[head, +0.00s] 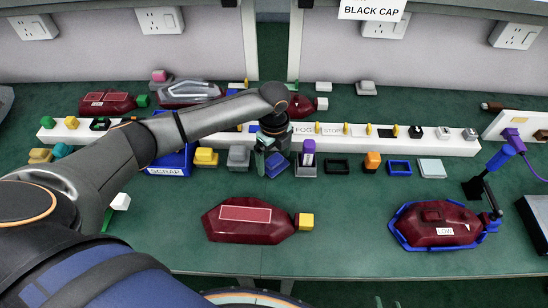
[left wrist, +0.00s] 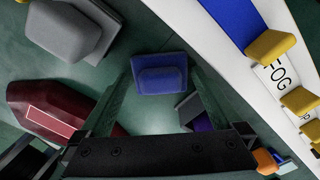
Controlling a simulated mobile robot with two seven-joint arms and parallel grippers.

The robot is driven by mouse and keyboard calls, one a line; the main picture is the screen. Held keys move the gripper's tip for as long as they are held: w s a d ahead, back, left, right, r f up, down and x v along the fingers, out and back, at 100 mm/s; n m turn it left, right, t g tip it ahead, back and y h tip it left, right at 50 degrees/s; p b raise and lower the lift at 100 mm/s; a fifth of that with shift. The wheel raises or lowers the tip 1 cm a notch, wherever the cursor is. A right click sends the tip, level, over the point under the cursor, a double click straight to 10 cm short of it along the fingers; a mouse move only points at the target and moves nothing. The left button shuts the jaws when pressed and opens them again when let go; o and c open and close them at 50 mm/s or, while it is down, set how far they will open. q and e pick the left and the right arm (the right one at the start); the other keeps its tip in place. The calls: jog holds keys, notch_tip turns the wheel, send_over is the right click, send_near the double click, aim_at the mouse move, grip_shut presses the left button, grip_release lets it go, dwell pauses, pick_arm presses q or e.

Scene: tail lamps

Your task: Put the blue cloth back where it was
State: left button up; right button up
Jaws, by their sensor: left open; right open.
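The blue cloth (head: 277,163) looks like a small folded blue block on the green table in front of the white rail. In the left wrist view the cloth (left wrist: 160,75) lies between my spread fingers, on the tabletop. My left gripper (head: 273,150) is open above the cloth and points down, partly hiding it in the head view. In the left wrist view both fingers of my left gripper (left wrist: 160,85) show, with a gap to each side of the cloth. I cannot tell how far above the table the fingertips are. My right gripper is not in view.
A grey block (head: 238,157) stands left of the cloth and a purple-topped grey holder (head: 306,158) stands right. The white rail (head: 350,141) with yellow pegs runs behind. A dark red lamp (head: 240,221) lies in front; another (head: 440,224) sits in a blue fixture. Table between lamps is clear.

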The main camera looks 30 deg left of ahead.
aim_at(274, 158)
pick_arm(q)
notch_tip(274, 158, up, 12)
jog(key=p, duration=0.1)
dwell(1.1)
